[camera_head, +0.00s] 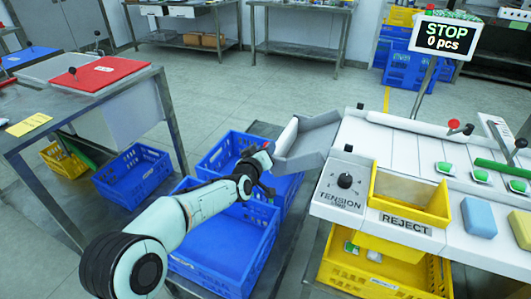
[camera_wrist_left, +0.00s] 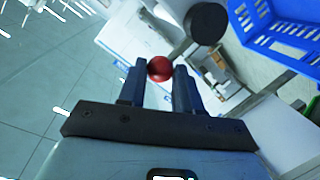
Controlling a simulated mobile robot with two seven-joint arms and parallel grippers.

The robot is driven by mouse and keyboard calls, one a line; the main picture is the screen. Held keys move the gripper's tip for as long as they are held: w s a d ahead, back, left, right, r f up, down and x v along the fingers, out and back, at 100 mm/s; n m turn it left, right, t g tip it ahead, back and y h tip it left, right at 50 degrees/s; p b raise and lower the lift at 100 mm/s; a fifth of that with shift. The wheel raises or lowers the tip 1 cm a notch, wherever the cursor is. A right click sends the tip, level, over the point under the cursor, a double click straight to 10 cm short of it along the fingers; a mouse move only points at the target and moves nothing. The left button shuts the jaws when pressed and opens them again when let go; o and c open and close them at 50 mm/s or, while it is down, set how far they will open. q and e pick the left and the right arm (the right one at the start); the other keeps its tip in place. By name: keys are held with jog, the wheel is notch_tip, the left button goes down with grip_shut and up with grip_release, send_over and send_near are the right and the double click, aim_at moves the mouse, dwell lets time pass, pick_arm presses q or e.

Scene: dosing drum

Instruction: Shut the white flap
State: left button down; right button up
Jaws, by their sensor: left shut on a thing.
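The white flap (camera_head: 287,137) is a narrow pale plate at the left end of the grey chute (camera_head: 312,142), beside the white machine. It stands tilted there. My left gripper (camera_head: 265,168) is at the flap's lower left, above the blue crates. In the left wrist view my left gripper (camera_wrist_left: 160,82) is shut on a small red ball knob (camera_wrist_left: 160,68), which sits between the fingertips. In the head view the knob is mostly hidden by the gripper, and its joint to the flap is not clear. My right gripper is not in view.
Blue crates (camera_head: 268,240) stand below my left arm and the chute. The white machine (camera_head: 400,150) carries a yellow reject bin (camera_head: 398,190) and a tension dial (camera_head: 345,181). A table with a red board (camera_head: 100,74) is at left. Open floor (camera_head: 230,90) lies behind.

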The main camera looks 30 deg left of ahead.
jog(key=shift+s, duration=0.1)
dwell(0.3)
pick_arm(q)
jog(key=c, duration=0.8)
grip_release()
jog(key=shift+s, duration=0.1)
jog(key=p+v, duration=0.2)
jog(key=v, duration=1.1)
jog(key=shift+s, duration=0.15)
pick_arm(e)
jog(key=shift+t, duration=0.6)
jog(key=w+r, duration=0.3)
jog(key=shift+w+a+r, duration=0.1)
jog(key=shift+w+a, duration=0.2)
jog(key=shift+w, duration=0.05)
